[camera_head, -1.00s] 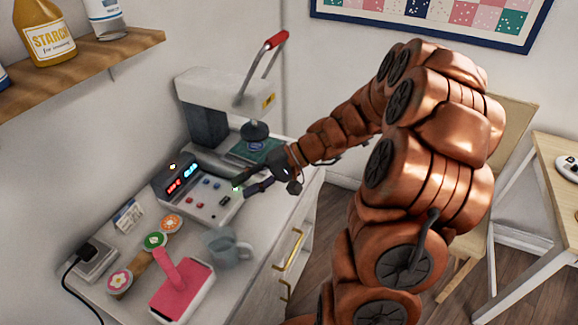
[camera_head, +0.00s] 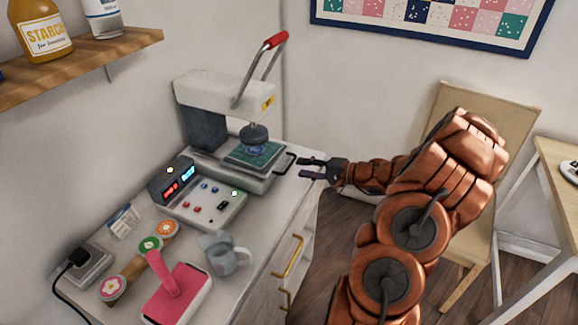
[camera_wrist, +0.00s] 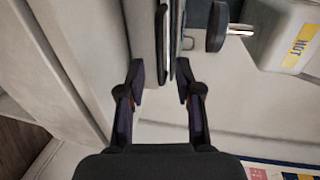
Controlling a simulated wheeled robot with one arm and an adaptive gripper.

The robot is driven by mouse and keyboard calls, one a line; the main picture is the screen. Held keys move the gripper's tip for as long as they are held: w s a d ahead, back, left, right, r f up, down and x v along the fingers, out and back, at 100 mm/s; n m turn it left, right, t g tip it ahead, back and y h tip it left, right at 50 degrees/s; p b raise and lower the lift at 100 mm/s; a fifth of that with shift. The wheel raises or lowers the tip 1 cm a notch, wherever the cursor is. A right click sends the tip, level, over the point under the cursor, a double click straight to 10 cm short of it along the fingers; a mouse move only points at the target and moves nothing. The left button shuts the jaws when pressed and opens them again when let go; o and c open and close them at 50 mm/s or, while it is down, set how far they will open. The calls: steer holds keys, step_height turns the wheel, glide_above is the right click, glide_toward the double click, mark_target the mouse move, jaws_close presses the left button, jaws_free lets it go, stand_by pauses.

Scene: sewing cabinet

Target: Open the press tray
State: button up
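The white heat press (camera_head: 215,100) stands at the back of the cabinet top, with its red-tipped lever (camera_head: 275,42) raised. Its tray (camera_head: 262,184) lies under the round dark press head (camera_head: 253,132) and carries a green patterned piece (camera_head: 254,153). A dark tray handle (camera_head: 287,163) sticks out at the tray's right end. My gripper (camera_head: 304,168) is open just right of this handle. Nothing is held.
A control box (camera_head: 205,202) with lit displays sits in front of the press. A grey mug (camera_head: 218,255), a pink-handled tool (camera_head: 176,295) and several round badges stand nearer. Brass drawer handles (camera_head: 289,257) project from the cabinet front. A chair (camera_head: 478,120) stands behind my arm.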

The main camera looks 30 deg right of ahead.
mark_target(289, 165)
steer(key=p+x, duration=0.1)
steer(key=x, duration=0.4)
steer(key=shift+w+a+f, duration=0.1)
steer(key=shift+w+a, duration=0.1)
steer(key=shift+w, duration=0.05)
jaws_close()
stand_by(0.5)
